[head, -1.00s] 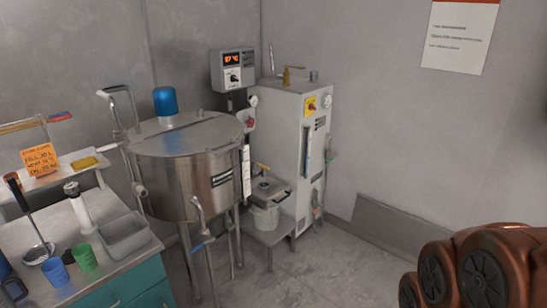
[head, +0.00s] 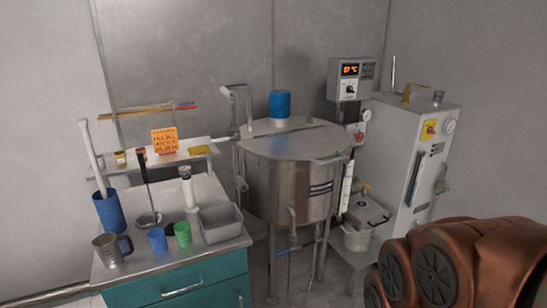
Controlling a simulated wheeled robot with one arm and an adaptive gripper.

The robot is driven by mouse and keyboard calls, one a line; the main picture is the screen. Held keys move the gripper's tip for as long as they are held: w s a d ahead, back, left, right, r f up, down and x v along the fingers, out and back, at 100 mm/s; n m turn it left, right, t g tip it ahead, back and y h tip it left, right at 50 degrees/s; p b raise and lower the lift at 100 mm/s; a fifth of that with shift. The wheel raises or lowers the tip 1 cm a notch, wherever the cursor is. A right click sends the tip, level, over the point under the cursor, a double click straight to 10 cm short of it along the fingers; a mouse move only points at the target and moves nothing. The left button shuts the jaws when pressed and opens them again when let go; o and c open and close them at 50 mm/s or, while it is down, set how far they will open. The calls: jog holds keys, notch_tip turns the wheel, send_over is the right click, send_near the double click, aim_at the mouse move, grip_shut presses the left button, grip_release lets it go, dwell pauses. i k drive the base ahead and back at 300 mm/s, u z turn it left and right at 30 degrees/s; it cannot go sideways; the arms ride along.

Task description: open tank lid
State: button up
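A steel tank (head: 285,185) on legs stands in the middle of the head view. Its flat round lid (head: 300,142) lies shut on top, with a blue cylinder (head: 279,104) standing at its back and a small bracket or handle (head: 331,158) at its front right edge. Bent steel pipes rise at the tank's left side, and a valve sits low on its front. A copper-coloured part of my arm fills the lower right corner. My gripper's fingers do not show, so its state is hidden.
A teal cabinet counter (head: 185,265) at left front holds a steel mug (head: 109,248), blue and green cups (head: 183,234), a ladle and a grey tray (head: 221,223). A control box (head: 350,79) and a white machine (head: 418,150) stand right of the tank.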

aim_at(313, 145)
jog(key=u, duration=0.35)
jog(key=i, duration=0.95)
jog(key=z, duration=0.1)
